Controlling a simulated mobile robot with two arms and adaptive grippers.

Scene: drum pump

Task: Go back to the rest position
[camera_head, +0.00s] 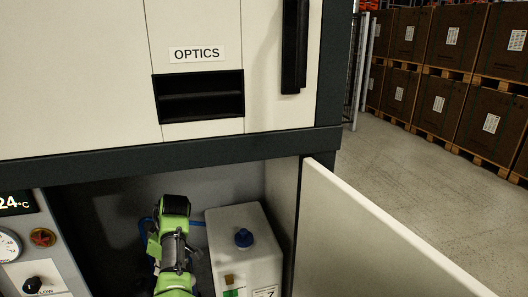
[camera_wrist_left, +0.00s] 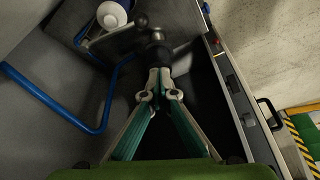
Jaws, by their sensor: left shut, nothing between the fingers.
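My left gripper (camera_wrist_left: 158,58) is shut and empty in the left wrist view, its two fingers meeting at the tips. Just beyond the fingertips is a metal lever with a dark ball end (camera_wrist_left: 140,20); I cannot tell whether they touch. The fingers are hidden there. My right gripper is not in view.
The compartment's door (camera_head: 390,235) stands open on the right. A blue hose (camera_wrist_left: 98,128) runs beside the gripper. A gauge panel (camera_head: 28,255) is on the left. The cabinet's upper front (camera_head: 200,20) hangs above. Stacked boxes (camera_head: 440,100) stand far off behind open floor.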

